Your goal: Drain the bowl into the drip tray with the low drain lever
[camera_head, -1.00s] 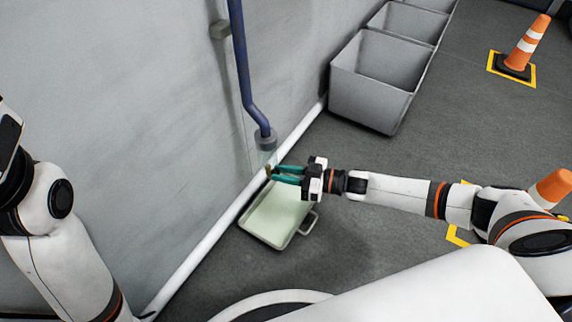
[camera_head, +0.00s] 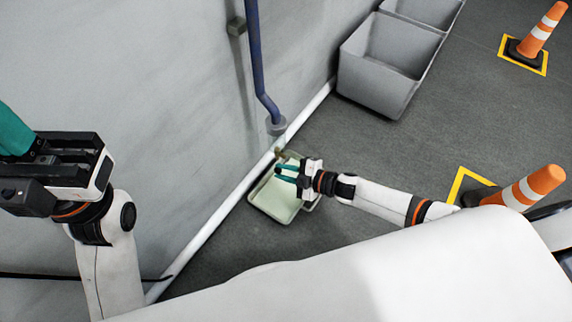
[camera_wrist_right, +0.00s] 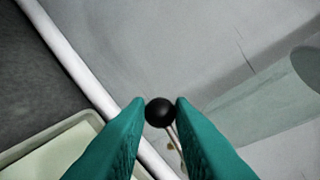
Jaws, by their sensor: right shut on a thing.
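My right gripper (camera_head: 278,173) is low by the wall, over the drip tray. In the right wrist view its teal fingers (camera_wrist_right: 160,108) are shut on a round black knob (camera_wrist_right: 159,112), the lever's end, with a thin rod behind it. The pale drip tray (camera_head: 272,205) lies on the floor against the wall; it also shows in the right wrist view (camera_wrist_right: 45,152). A translucent greenish shape (camera_wrist_right: 255,115), perhaps the bowl, is at the right there. My left gripper (camera_head: 55,165) is raised at the far left; its fingers are cut off by the picture's edge.
A blue pipe (camera_head: 256,60) with a grey end (camera_head: 275,126) comes down the wall above the tray. Grey bins (camera_head: 380,75) stand along the wall. Orange cones (camera_head: 535,188) stand at the right. The floor between is clear.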

